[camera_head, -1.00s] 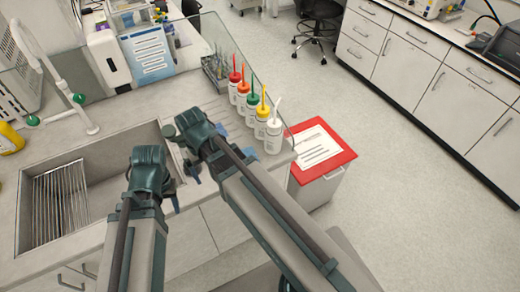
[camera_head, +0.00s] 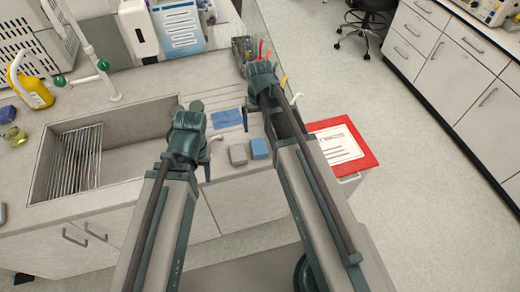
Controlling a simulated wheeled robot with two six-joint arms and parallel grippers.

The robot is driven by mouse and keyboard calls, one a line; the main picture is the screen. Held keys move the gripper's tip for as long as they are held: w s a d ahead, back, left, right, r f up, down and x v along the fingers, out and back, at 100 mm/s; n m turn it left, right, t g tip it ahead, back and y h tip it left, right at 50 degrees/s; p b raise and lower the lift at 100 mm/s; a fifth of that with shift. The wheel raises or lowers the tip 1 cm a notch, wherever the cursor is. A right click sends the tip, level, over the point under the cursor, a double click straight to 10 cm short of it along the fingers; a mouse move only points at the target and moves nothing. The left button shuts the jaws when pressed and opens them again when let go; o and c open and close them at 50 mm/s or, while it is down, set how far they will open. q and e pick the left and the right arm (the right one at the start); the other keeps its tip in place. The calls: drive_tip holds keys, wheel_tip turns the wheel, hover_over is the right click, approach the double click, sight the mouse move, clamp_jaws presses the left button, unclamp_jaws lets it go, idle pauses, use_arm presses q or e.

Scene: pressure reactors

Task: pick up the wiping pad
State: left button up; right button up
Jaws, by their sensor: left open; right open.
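A flat blue pad (camera_head: 227,118) lies on the counter between my two grippers. Near the counter's front edge sit a small grey block (camera_head: 238,154) and a small blue block (camera_head: 259,148), side by side. I cannot tell for sure which of these is the wiping pad. My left gripper (camera_head: 187,108) is open and empty, left of the flat blue pad and by the sink's right edge. My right gripper (camera_head: 260,66) is open, further back and right of the pad, in front of the bottles; its fingertips are hard to make out.
The sink (camera_head: 115,140) with a wire rack (camera_head: 78,165) is at left, under a tall faucet (camera_head: 100,62). Bottles with coloured tips (camera_head: 267,52) are mostly hidden behind my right gripper. A yellow bottle (camera_head: 33,92) stands far left.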

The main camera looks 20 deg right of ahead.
drive_tip(key=b, duration=0.6)
hover_over(259, 146)
drive_tip(key=f, duration=0.7)
drive_tip(key=shift+s, duration=0.2)
wheel_tip(259, 146, down, 5)
drive_tip(key=b, duration=0.5)
drive_tip(key=shift+w+f, duration=0.15)
drive_tip(key=shift+f, duration=0.05)
drive_tip(key=shift+r, duration=0.1)
drive_tip(key=c, duration=1.2)
drive_tip(key=shift+c, duration=0.2)
drive_tip(key=shift+r, duration=0.2)
